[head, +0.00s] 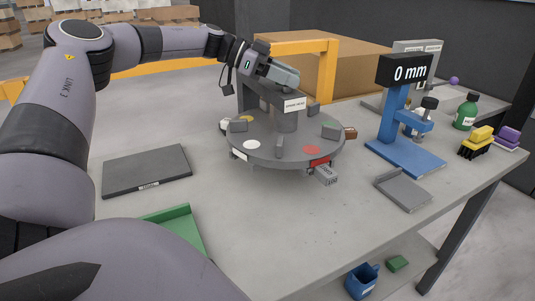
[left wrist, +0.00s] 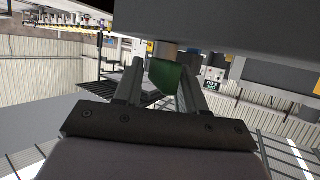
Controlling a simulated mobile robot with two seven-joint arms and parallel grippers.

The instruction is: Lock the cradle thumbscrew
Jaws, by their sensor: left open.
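My left gripper (head: 285,75) is above the round grey turntable (head: 270,151), beside the top of its dark upright fixture (head: 249,99). In the left wrist view its two fingers (left wrist: 160,85) are apart. A green flat tab (left wrist: 172,78) under a tan shaft shows between or just beyond them; it may be the thumbscrew. I cannot tell whether the fingers touch it. A dark grey body (left wrist: 215,22) lies close above the fingers in that view. The gripper and arm hide the fixture's top in the head view. My right gripper is not in view.
Small blocks and coloured discs sit on the turntable. A blue stand (head: 405,155) with a "0 mm" display is at right, beside a grey tray (head: 403,190). A green bottle (head: 466,112) stands farther right. A dark plate (head: 147,171) lies at left. The front of the table is mostly clear.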

